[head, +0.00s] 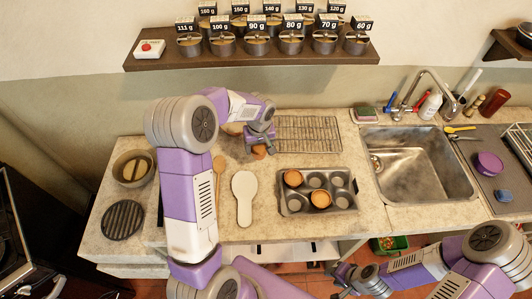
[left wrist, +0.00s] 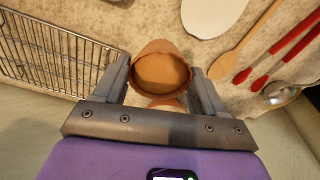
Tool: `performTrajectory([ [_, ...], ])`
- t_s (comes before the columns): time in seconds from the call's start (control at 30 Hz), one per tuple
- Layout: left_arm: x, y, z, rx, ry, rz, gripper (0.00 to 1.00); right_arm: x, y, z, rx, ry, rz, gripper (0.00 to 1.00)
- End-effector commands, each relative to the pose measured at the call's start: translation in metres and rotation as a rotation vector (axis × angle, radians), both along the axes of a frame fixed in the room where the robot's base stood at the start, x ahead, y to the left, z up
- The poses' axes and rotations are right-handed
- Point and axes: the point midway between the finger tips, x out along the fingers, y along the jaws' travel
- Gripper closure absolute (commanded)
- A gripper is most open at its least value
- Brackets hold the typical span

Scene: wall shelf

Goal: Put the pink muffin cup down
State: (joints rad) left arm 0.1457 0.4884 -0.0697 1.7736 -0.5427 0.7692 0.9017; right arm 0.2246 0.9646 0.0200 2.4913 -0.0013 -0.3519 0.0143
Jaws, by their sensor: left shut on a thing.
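My left gripper (head: 260,143) is over the counter, left of the wire rack. In the left wrist view, the left gripper (left wrist: 161,78) is shut on a pinkish-brown muffin cup (left wrist: 162,72) with brown filling, which sits between the two fingers. In the head view only a small part of the cup (head: 259,152) shows below the gripper. Whether it touches the counter I cannot tell. Another pinkish rounded edge (left wrist: 167,103) shows just behind it in the wrist view. My right gripper (head: 348,279) is low in front of the counter, and its fingers are unclear.
A wire rack (head: 308,133) lies just right of the left gripper. A muffin tin (head: 306,209) holds two orange-brown cups. A white spoon rest (head: 243,198) and a wooden spoon (head: 219,172) lie in front. A sink (head: 420,165) is at right; a shelf (head: 250,60) with labelled tins hangs above.

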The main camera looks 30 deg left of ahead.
Motion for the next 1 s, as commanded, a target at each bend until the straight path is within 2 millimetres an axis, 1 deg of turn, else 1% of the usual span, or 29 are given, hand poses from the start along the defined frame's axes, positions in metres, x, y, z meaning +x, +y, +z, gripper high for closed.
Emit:
performTrajectory([
  [0.03, -0.002, 0.0, -0.012, -0.001, 0.007, -0.001, 0.59, 0.0, 0.0, -0.001, 0.0, 0.001, 0.0, 0.62],
  [0.1, -0.002, 0.0, -0.026, -0.001, 0.007, -0.001, 0.59, 0.0, 0.0, -0.001, 0.0, 0.001, -0.001, 0.62],
  [0.2, -0.001, 0.0, -0.043, -0.001, 0.006, -0.001, 0.59, 0.0, 0.0, -0.001, 0.0, 0.0, -0.001, 0.62],
  [0.43, -0.001, 0.0, -0.062, 0.0, 0.005, -0.001, 0.59, 0.0, 0.0, -0.001, 0.0, -0.001, 0.0, 0.62],
  [0.6, -0.001, 0.0, -0.086, 0.0, 0.005, -0.001, 0.59, 0.0, 0.0, -0.002, 0.0, -0.001, 0.0, 0.62],
  [0.7, -0.001, 0.0, -0.092, -0.001, 0.002, 0.0, 0.59, 0.0, 0.0, -0.002, 0.0, -0.001, 0.0, 0.62],
  [0.9, 0.0, 0.0, -0.091, 0.0, 0.001, 0.0, 0.59, 0.0, 0.0, -0.002, 0.0, -0.001, 0.0, 0.62],
  [1.0, 0.0, 0.0, -0.094, 0.0, 0.001, 0.0, 0.59, 0.0, 0.0, -0.006, 0.0, -0.001, 0.0, 0.62],
])
